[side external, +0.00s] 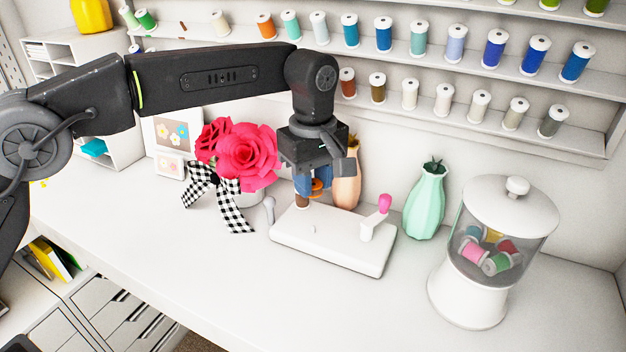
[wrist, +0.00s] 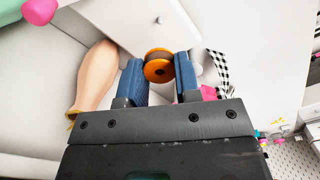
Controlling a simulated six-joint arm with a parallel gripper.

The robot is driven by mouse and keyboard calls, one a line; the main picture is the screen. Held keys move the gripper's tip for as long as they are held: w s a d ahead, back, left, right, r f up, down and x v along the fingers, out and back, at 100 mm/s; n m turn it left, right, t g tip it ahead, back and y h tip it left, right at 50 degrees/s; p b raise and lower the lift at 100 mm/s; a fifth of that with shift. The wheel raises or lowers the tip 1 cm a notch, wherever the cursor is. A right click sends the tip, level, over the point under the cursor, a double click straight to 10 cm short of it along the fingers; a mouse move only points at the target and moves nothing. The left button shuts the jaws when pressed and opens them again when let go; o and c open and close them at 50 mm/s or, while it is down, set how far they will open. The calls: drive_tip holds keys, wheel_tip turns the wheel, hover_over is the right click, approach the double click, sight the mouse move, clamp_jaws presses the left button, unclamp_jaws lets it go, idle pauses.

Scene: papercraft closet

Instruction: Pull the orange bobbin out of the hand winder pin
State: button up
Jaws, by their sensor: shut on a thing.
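The orange bobbin (wrist: 158,70), with a darker brown middle, sits between the two blue fingers of my gripper (wrist: 160,80) in the wrist view. My gripper is shut on it. In the side view my gripper (side external: 310,188) points down over the back left end of the winder, and a bit of the orange bobbin (side external: 317,185) shows between the fingers. The hand winder (side external: 335,238) is a white flat base with a small peg and a pink-knobbed crank (side external: 384,203) at its right. Its pin under the bobbin is hidden, so I cannot tell whether the bobbin is still around it.
Pink paper flowers (side external: 246,155) with a checkered ribbon stand left of the winder. A peach vase (side external: 346,180) is close behind my gripper, and a mint vase (side external: 427,203) and a jar of spools (side external: 495,245) stand right. The table front is clear.

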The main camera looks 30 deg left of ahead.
drive_tip(key=shift+r, duration=1.5)
drive_tip(key=shift+r, duration=1.5)
drive_tip(key=s+a+f, duration=0.4)
drive_tip(key=s+a, duration=0.3)
drive_tip(key=a, duration=0.2)
drive_tip(key=s+a+f, duration=0.3)
drive_tip(key=s+a, duration=0.4)
drive_tip(key=a, duration=0.2)
hover_over(238, 287)
wheel_tip(238, 287, down, 7)
drive_tip(key=shift+a+r, duration=0.1)
drive_tip(key=shift+f, duration=2.1)
